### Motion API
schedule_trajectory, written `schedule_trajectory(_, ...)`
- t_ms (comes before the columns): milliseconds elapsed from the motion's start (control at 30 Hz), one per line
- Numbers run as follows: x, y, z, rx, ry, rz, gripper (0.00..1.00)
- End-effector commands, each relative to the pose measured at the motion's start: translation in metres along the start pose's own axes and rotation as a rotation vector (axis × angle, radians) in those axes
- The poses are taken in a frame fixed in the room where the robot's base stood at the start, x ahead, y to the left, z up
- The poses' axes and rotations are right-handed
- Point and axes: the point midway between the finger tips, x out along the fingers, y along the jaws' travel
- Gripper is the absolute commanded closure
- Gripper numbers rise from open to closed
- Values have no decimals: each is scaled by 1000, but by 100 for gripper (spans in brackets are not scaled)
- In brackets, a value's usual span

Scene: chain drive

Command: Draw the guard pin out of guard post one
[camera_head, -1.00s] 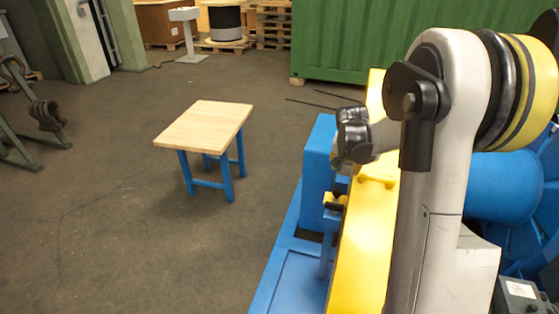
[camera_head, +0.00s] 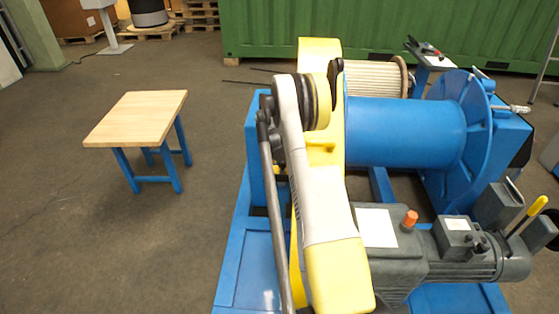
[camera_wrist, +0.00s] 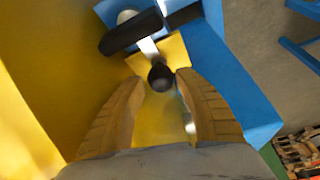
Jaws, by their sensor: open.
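My gripper (camera_wrist: 160,84) is open in the wrist view, with one tan, ribbed finger on each side. A dark round knob (camera_wrist: 160,77), which looks like the pin's end, shows between the fingertips; I cannot tell whether either finger touches it. It stands in front of a small yellow block (camera_wrist: 173,50), with a pale rod (camera_wrist: 149,46) and a black bar (camera_wrist: 131,37) just beyond. A large yellow surface, likely the chain guard (camera_wrist: 45,60), fills the left. In the head view my arm hides the gripper, the pin and most of the post; the guard's top (camera_head: 318,46) shows.
A blue drum (camera_head: 405,130) and a grey motor unit (camera_head: 465,250) lie right of my arm on the blue base frame (camera_head: 245,270). A wooden-topped table (camera_head: 137,115) stands at left, with bare floor around it. A green container (camera_head: 400,30) is behind.

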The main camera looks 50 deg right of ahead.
Motion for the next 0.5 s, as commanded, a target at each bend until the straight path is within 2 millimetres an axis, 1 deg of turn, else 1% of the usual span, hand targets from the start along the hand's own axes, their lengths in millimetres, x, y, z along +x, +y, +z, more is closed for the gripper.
schedule_trajectory(33, 11, 0, 1, 0, 0, 0, 60)
schedule_trajectory(200, 28, 0, 0, -1, 0, 0, 60)
schedule_trajectory(300, 32, 0, 0, -1, 0, 0, 60)
schedule_trajectory(500, 33, 0, 0, -1, 0, 0, 60)
